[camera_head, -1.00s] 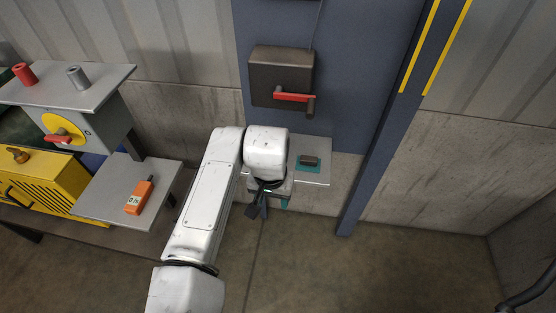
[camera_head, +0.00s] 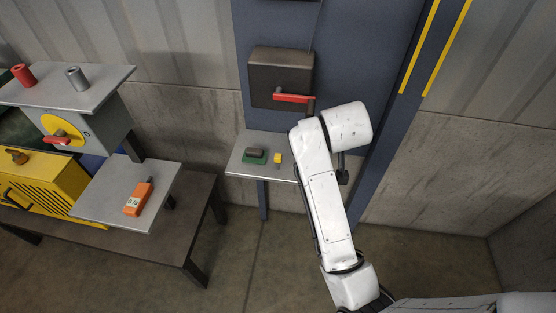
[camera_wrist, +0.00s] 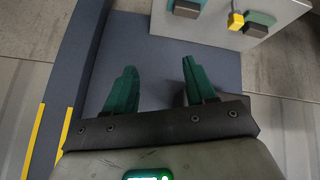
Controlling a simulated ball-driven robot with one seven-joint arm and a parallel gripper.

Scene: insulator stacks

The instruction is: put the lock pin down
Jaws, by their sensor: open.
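A small yellow piece, which I take to be the lock pin (camera_head: 278,158), rests on the grey wall shelf (camera_head: 240,165) just right of a green pad. It also shows in the wrist view (camera_wrist: 236,21), apart from my gripper. My gripper (camera_wrist: 157,65) has two green fingers spread wide with nothing between them. It is off to the right of the shelf in the head view, where my arm hides its fingers.
A dark block lies on the green pad (camera_head: 254,160); a second pad with a block shows in the wrist view (camera_wrist: 187,8). A dark box with a red handle (camera_head: 290,98) is above the shelf. An orange device (camera_head: 139,198) lies at left. A blue post (camera_head: 385,135) stands close right.

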